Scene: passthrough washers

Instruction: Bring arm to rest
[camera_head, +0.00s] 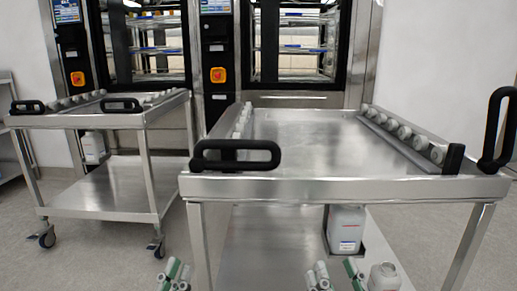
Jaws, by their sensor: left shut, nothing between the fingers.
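My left gripper (177,272) shows at the bottom edge, left of the middle, in the head view. Its green and grey finger parts are close together, shut with nothing between them. My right gripper (336,273) is at the bottom edge, right of the middle. Its finger parts stand apart with a clear gap, and it looks open and empty. Both grippers are low in front of the near steel cart (300,188). The rest of both grippers and the arms is cut off by the picture edge.
The near cart has a bare top, a black handle (235,155) and grey rollers (404,132). White bottles (346,228) (384,278) stand low at it. A second cart (100,195) stands left. Two washers (213,75) are behind. Floor shows between the carts.

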